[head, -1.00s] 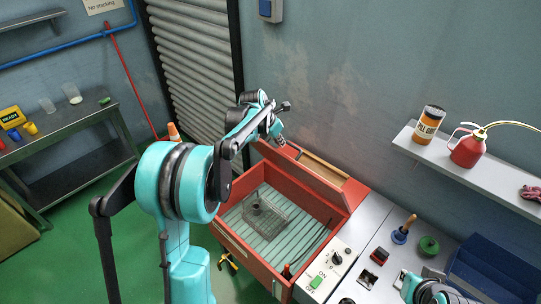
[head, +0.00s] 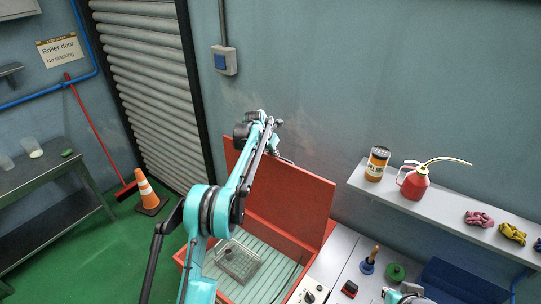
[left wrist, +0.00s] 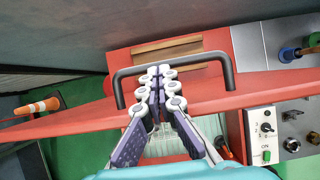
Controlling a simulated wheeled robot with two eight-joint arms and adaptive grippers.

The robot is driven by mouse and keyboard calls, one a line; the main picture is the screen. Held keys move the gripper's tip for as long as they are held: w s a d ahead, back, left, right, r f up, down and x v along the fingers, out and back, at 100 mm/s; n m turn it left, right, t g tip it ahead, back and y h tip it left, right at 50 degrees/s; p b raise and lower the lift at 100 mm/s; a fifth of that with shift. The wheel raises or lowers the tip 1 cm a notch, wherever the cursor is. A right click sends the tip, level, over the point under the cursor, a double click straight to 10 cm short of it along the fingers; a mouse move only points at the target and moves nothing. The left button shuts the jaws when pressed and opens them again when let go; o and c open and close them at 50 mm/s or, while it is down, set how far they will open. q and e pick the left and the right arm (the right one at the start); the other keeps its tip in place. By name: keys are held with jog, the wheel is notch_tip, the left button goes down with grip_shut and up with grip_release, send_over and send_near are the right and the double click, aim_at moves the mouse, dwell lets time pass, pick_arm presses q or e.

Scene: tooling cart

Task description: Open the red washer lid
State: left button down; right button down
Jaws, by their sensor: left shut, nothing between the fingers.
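The red washer lid (head: 290,195) stands raised and steep at the back of the washer (head: 278,240), its broad inner face toward the head camera. The washer's opening is uncovered, showing a wire basket (head: 238,262) on a ribbed floor. In the left wrist view, the lid (left wrist: 75,119) is seen nearly edge-on, with a black bar handle (left wrist: 130,72) on it. My left gripper (left wrist: 163,72) is shut and empty, its fingertips at the middle of the handle; contact is unclear. In the head view, the left gripper (head: 284,158) is at the lid's upper part.
Control knobs and a green button (left wrist: 266,156) are beside the washer. A cone (head: 147,192) stands left on the floor.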

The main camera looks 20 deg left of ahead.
pick_arm(q)
jog(key=w+p, duration=0.1)
jog(key=w+d+p, duration=0.1)
jog(key=w, duration=0.1)
jog(key=w+p, duration=0.1)
jog(key=shift+w+d+f+p, duration=0.25)
jog(key=shift+w+d+p, duration=0.05)
jog(key=shift+d+p, duration=0.1)
dwell(0.5)
